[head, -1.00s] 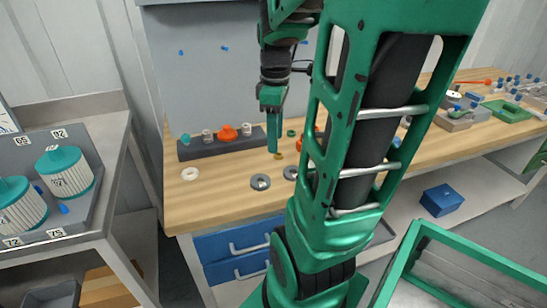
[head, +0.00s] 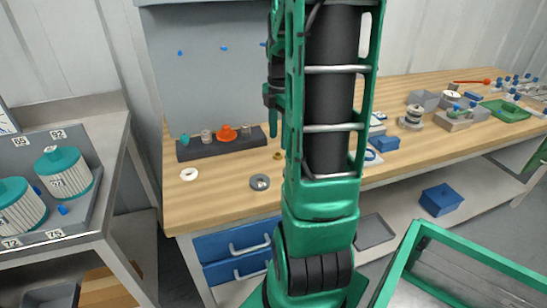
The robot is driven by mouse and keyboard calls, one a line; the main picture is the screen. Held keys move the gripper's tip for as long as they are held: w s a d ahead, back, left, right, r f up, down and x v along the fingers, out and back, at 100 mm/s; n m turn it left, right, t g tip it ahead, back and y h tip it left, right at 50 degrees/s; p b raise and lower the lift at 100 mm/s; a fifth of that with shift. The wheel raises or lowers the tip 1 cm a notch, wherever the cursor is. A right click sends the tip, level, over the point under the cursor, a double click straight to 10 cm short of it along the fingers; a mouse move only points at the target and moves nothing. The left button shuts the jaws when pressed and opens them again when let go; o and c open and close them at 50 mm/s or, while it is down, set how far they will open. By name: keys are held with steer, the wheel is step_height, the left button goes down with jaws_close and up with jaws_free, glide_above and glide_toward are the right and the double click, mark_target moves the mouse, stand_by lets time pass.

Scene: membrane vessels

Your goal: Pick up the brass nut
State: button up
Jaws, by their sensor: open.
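The brass nut (head: 278,155) is a small gold-coloured piece lying flat on the wooden bench top, just left of my arm in the head view. My gripper (head: 272,115) shows only in part at the left edge of my arm, above and behind the nut in the picture. It is open and apart from the nut. Its fingertips are mostly hidden by my own arm, and nothing shows held in it.
A dark rack (head: 222,147) with teal, metal and orange fittings stands behind the nut. A white ring (head: 189,174) and a grey washer-like piece (head: 260,182) lie nearer the front edge. My arm hides part of the bench; blue and grey parts (head: 385,143) lie to its right.

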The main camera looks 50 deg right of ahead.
mark_target(278, 156)
steer(key=shift+w+a+f, duration=0.1)
steer(key=shift+a+f, duration=0.05)
steer(key=shift+f, duration=1.2)
steer(key=shift+w+a+f, duration=0.1)
steer(key=shift+f, duration=1.25)
steer(key=shift+c, duration=0.3)
steer(key=c, duration=1.1)
steer(key=shift+o, duration=0.2)
steer(key=shift+r, duration=0.1)
